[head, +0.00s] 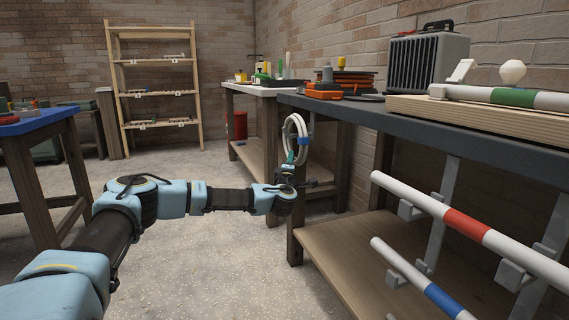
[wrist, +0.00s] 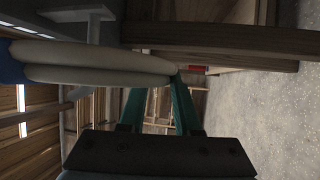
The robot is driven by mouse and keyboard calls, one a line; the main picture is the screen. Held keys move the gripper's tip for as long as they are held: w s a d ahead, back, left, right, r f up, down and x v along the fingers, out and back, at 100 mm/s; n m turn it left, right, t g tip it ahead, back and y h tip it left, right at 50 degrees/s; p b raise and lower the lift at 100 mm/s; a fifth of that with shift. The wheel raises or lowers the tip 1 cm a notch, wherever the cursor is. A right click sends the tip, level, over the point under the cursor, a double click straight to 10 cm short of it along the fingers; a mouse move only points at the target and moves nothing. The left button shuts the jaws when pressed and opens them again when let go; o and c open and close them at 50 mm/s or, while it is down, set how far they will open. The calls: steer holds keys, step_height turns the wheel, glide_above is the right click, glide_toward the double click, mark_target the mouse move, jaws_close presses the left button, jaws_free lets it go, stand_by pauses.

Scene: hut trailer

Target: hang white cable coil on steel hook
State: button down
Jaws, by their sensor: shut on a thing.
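The white cable coil (head: 286,137) is an upright ring with a blue band on its right side, in the middle of the head view. My gripper (head: 291,158) is shut on the coil's lower part and holds it up in the air, in front of the dark bench's near left end. In the wrist view the coil (wrist: 95,63) extends leftward from the teal fingertips, and a bit of its blue band shows at the left edge.
The dark workbench (head: 345,110) runs along the right wall. Grey brackets (head: 440,205) beneath it carry striped poles (head: 410,203). A blue-topped table (head: 40,121) stands at left and a wooden shelf (head: 155,92) at the back. The floor (head: 225,250) between is clear.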

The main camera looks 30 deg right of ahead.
steer(key=shift+d, duration=0.4)
steer(key=shift+s+d+f+b, duration=0.1)
steer(key=shift+d+f+b, duration=0.05)
steer(key=shift+f+b, duration=0.65)
steer(key=shift+d+f+b, duration=0.1)
steer(key=shift+f+b, duration=0.4)
steer(key=shift+f, duration=0.45)
steer(key=c, duration=0.5)
jaws_free()
steer(key=shift+f, duration=0.1)
steer(key=shift+s, duration=0.1)
steer(key=p+v, duration=0.1)
steer(key=v, duration=0.9)
steer(key=shift+s+a+p, duration=0.2)
steer(key=shift+a+p, duration=0.1)
steer(key=shift+p, duration=0.1)
